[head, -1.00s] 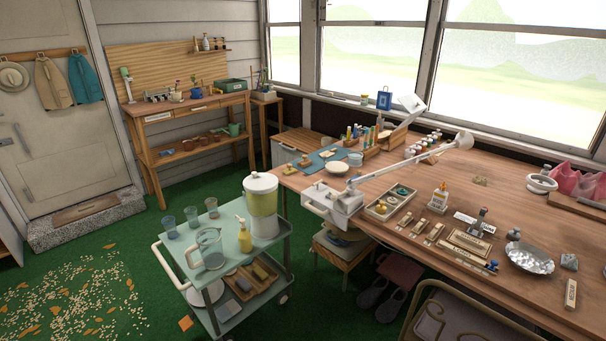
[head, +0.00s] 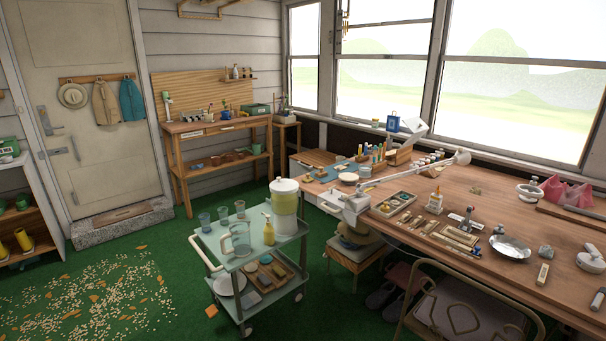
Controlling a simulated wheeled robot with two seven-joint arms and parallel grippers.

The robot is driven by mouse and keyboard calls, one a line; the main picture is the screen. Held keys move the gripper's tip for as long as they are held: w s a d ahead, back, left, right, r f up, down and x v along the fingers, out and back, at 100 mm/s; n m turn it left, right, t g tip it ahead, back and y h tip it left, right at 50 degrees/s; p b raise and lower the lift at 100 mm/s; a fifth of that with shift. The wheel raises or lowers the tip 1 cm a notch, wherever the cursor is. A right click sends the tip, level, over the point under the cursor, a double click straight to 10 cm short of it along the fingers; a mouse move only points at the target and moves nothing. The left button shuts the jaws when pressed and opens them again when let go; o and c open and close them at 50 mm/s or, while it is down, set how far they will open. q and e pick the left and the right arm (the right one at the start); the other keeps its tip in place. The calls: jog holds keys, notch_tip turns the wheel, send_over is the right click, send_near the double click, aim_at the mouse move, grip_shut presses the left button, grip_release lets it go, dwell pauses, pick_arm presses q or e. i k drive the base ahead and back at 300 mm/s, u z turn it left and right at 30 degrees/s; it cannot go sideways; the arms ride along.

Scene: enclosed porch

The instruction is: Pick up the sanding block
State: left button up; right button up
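I cannot tell for sure which object is the sanding block. A small grey block (head: 546,252) sits on the right part of the wooden workbench (head: 400,258), right of a shiny round dish (head: 510,247). Several small wooden pieces (head: 417,222) lie in front of a compartment tray (head: 392,201) on the same bench. Several small block-like or oval items also lie in a wooden tray (head: 291,287) on the cart's lower shelf; they are too small to name. Neither of my grippers is in view.
A green cart (head: 245,258) with a drink dispenser (head: 285,205), pitcher and cups stands left of the workbench. A folding chair (head: 470,310) stands at the bench's front edge. Scattered chips (head: 90,300) cover the floor at left.

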aim_at(319, 174)
jog(key=u, duration=0.7)
jog(key=i, duration=1.55)
jog(key=z, duration=0.9)
jog(key=i, duration=0.65)
jog(key=z, duration=0.75)
